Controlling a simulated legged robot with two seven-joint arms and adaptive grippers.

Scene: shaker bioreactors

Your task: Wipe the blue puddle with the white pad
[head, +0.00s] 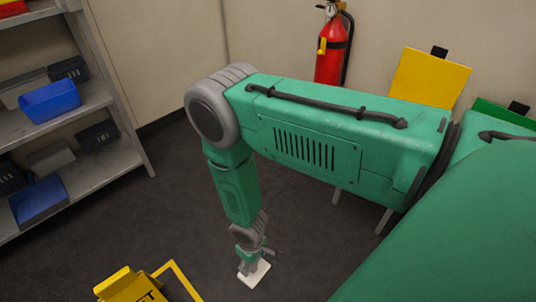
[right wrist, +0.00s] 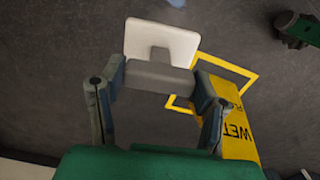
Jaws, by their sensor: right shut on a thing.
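The white pad (right wrist: 162,41) has a grey handle (right wrist: 158,76), and my right gripper (right wrist: 160,79) is shut on that handle. In the head view my right gripper (head: 249,259) is low over the dark floor, with the white pad (head: 255,275) just below it. I cannot tell whether the pad touches the floor. A small pale-blue patch, seemingly the edge of the blue puddle (right wrist: 177,3), shows at the top edge of the right wrist view, beyond the pad and apart from it in the picture. The puddle is not visible in the head view. My left gripper is not in view.
A yellow wet-floor sign (head: 134,286) stands close to the left of the pad; it also shows in the right wrist view (right wrist: 237,125). A shelf (head: 92,170) with blue bins is at the left. A red fire extinguisher (head: 331,52) hangs on the back wall.

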